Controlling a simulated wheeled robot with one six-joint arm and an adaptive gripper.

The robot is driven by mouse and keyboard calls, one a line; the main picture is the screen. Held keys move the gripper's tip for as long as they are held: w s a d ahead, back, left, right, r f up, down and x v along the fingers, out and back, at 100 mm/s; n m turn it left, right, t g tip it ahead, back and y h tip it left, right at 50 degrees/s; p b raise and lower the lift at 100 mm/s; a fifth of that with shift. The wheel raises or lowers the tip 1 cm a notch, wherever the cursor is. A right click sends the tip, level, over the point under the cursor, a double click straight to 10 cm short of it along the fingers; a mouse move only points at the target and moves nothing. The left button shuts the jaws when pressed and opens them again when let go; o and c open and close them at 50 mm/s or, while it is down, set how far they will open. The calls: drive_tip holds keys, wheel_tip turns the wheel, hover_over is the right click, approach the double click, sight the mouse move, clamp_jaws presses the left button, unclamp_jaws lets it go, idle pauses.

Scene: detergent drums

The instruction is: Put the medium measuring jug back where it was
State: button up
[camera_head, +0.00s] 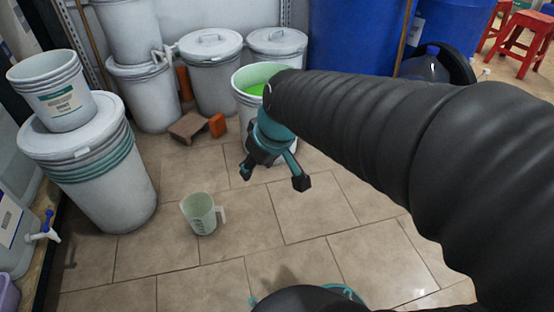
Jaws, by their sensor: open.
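A pale measuring jug (201,214) with dark markings stands upright on the tiled floor, its handle to the right. It is the only jug I can make out clearly, and I cannot tell its size class. My gripper (273,180) is open and empty, pointing down above the floor, to the right of the jug and apart from it. Behind my gripper stands an open bucket (241,84) with bright green liquid, partly hidden by my arm.
Grey lidded drums (211,80) stand at the back. A large lidded drum (92,170) at the left carries a white bucket (54,95). Blue drums (352,45) and red stools (528,40) are at the back right. A brown block (188,128) lies on the floor. The front floor is mostly clear.

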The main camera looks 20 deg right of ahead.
drive_tip(key=s+d+r+m+t+h, duration=0.1)
drive_tip(key=s+d+r+m, duration=0.1)
drive_tip(key=s, duration=0.8)
drive_tip(key=shift+d+r+m+h, duration=0.2)
drive_tip(key=shift+d+m+h, duration=0.2)
drive_tip(key=shift+d+m, duration=0.45)
